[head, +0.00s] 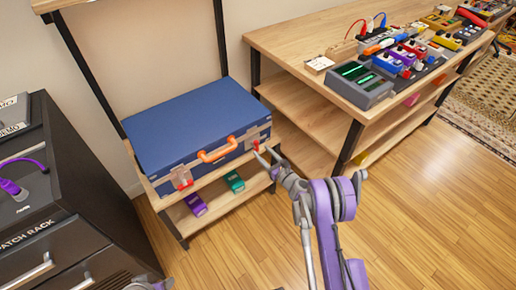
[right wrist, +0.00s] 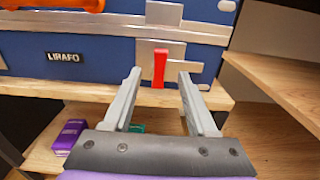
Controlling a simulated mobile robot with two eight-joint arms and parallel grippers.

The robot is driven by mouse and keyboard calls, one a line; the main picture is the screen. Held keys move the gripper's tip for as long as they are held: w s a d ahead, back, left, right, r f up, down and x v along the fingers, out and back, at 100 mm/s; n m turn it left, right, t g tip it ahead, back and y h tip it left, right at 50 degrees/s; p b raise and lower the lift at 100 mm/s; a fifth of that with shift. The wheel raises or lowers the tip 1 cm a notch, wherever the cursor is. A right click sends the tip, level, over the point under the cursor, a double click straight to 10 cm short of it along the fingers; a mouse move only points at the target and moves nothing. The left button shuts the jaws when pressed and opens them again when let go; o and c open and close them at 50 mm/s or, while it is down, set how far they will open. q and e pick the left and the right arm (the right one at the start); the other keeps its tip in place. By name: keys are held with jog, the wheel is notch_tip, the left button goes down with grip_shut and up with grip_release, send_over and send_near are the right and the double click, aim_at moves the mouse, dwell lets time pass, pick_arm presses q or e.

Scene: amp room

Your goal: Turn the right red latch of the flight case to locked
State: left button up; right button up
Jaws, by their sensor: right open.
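The blue flight case (head: 195,125) lies closed on a wooden shelf at the left in the head view, with an orange handle (head: 217,150) on its front. Its right red latch (head: 256,145) is at the front right corner area; in the right wrist view the red latch (right wrist: 160,67) stands upright on a metal plate. My right gripper (head: 266,152) is open right in front of this latch. In the right wrist view its fingertips (right wrist: 159,76) lie on either side of the latch's lower part; I cannot tell whether they touch it. The left red latch (head: 184,184) is at the front left. A small part of my left arm shows at the bottom edge; its gripper is not visible.
A purple box (head: 195,204) and a green box (head: 235,182) lie on the lower shelf. A wooden bench (head: 290,45) with pedals and a mixer (head: 360,84) stands to the right. A black patch rack (head: 60,215) is at the left. The floor in front is clear.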

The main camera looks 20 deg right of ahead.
aim_at(257, 147)
jog(key=shift+x, duration=2)
grip_shut()
